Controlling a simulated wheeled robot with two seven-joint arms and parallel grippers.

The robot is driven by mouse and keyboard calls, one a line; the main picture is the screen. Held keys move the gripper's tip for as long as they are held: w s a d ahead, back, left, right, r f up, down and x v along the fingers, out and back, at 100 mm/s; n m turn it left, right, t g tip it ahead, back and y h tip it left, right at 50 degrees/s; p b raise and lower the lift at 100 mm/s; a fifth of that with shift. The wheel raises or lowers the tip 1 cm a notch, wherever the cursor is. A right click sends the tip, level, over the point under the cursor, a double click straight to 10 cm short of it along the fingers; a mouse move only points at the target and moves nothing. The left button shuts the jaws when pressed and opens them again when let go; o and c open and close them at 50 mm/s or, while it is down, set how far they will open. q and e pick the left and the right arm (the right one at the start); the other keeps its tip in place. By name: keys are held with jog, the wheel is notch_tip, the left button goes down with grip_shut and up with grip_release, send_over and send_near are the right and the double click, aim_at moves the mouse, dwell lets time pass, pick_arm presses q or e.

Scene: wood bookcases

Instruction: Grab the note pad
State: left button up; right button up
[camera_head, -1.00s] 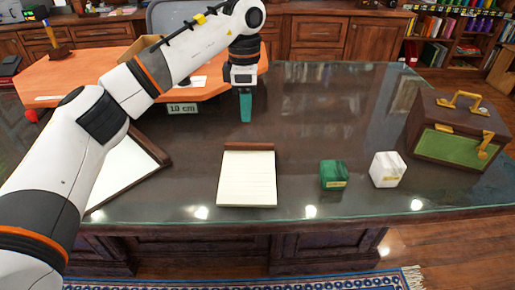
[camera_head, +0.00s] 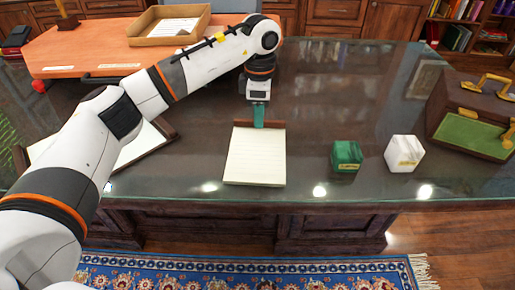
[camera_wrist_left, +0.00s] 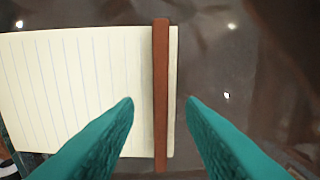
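The note pad (camera_head: 257,160) lies flat on the dark glass-topped desk, with cream lined paper and a reddish-brown binding strip along its far edge. My left gripper (camera_head: 259,122) points down at that bound edge. In the left wrist view the pad (camera_wrist_left: 75,85) fills the left side. There my left gripper (camera_wrist_left: 160,101) is open, one teal finger on each side of the brown strip (camera_wrist_left: 161,60). I cannot tell whether the fingertips are above the strip or down beside it. Nothing is held. My right gripper is out of view.
A green block (camera_head: 346,156) and a white block (camera_head: 404,153) stand right of the pad. A brown case with green panel (camera_head: 471,134) is farther right. A brown-edged white board (camera_head: 141,147) lies left, partly behind my arm.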

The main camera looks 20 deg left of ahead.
pick_arm(q)
jog(key=shift+f, duration=0.75)
grip_shut()
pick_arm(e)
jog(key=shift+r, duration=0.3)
pick_arm(q)
jog(key=shift+r, duration=0.1)
